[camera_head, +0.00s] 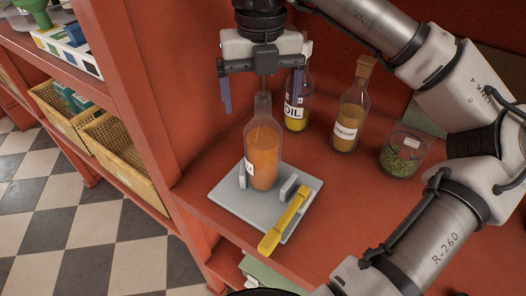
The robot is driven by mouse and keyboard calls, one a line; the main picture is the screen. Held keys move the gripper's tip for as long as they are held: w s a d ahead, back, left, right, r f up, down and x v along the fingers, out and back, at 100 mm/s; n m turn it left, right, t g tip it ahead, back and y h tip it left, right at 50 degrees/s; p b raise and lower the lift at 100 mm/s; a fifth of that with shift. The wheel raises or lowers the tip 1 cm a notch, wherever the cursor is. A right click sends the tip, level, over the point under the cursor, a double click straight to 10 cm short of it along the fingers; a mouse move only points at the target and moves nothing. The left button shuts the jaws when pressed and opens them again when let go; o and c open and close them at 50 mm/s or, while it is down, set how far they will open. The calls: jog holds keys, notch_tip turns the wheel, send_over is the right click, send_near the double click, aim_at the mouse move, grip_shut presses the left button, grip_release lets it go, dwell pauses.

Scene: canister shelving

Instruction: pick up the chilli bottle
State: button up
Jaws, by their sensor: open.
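The bottle with orange-red contents (263,152), which looks like the chilli bottle, stands upright on a grey square plate (225,197) on the red shelf. Its label is turned mostly to the left and I cannot read it. My gripper (261,92) is above the bottle, pointing down. Its two fingers are wide apart, one on each side of the bottle's neck, with nothing held. I cannot tell from this single view how exactly the fingers line up in depth with the neck.
A yellow-handled tool (285,222) lies on the plate's right edge. An oil bottle (297,105) and a vinegar bottle (350,115) stand behind, with a glass jar of green bits (403,152) to the right. A red upright panel (160,80) is at left.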

aim_at(263, 121)
jog(key=f, duration=0.1)
jog(key=f+p, duration=0.1)
jog(key=f, duration=0.1)
jog(key=f+p, duration=0.1)
jog(key=shift+s+d+f, duration=0.15)
jog(key=shift+s+f, duration=0.05)
jog(key=shift+s, duration=0.15)
jog(key=shift+f, duration=0.6)
jog(key=shift+r, duration=0.1)
grip_shut()
